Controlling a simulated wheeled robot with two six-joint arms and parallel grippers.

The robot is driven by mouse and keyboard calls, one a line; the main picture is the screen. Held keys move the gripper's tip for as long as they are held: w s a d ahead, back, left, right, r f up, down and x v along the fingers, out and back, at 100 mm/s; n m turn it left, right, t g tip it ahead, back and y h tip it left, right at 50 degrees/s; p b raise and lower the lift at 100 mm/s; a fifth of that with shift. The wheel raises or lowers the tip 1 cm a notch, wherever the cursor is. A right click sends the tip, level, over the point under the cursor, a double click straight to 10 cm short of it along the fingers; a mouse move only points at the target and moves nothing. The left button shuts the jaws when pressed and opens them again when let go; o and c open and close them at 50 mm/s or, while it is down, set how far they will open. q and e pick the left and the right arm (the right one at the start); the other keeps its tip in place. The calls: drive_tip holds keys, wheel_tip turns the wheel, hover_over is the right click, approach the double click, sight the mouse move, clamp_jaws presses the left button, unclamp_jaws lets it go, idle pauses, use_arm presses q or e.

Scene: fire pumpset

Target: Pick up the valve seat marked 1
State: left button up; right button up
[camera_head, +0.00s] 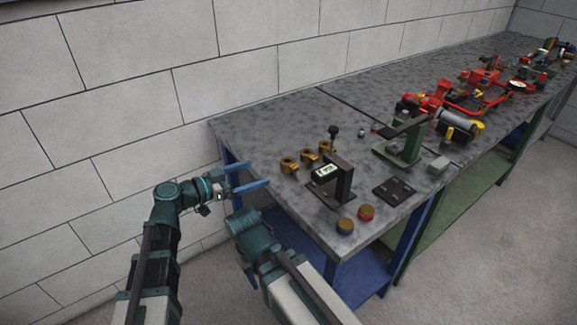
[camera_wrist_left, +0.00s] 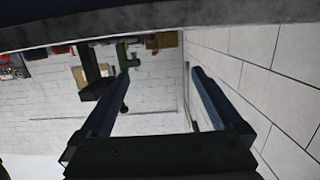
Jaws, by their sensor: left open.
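Several brass ring-shaped pieces, which look like the valve seats, stand in a row on the grey bench top: a near one (camera_head: 289,164), a middle one (camera_head: 307,157) and a far one (camera_head: 325,148), partly hidden by a black stand. No number can be read on them, so I cannot tell which is marked 1. My left gripper (camera_head: 260,174) is open and empty at the bench's left edge, its blue fingers pointing toward the near ring but apart from it. In the left wrist view its two fingers (camera_wrist_left: 163,72) are spread with nothing between them.
A green press (camera_head: 402,148) and red pump parts (camera_head: 485,78) stand farther back. The bench's left corner is clear.

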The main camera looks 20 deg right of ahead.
sight(286, 164)
use_arm(q)
drive_tip(key=b+x, duration=0.1)
drive_tip(key=x, duration=0.7)
drive_tip(key=shift+d+f, duration=0.2)
drive_tip(key=shift+d, duration=0.1)
drive_tip(key=shift+w, duration=0.1)
drive_tip(key=shift+w+d+f+b, duration=0.15)
drive_tip(key=shift+d+b, duration=0.1)
drive_tip(key=shift+b, duration=0.1)
drive_tip(key=x, duration=0.3)
drive_tip(key=b+x, duration=0.1)
drive_tip(key=shift+w+d+f, duration=0.15)
drive_tip(key=shift+w+f, duration=0.1)
drive_tip(key=shift+f, duration=0.05)
drive_tip(key=shift+c, duration=0.2)
drive_tip(key=c, duration=1.5)
drive_tip(key=shift+r, duration=0.1)
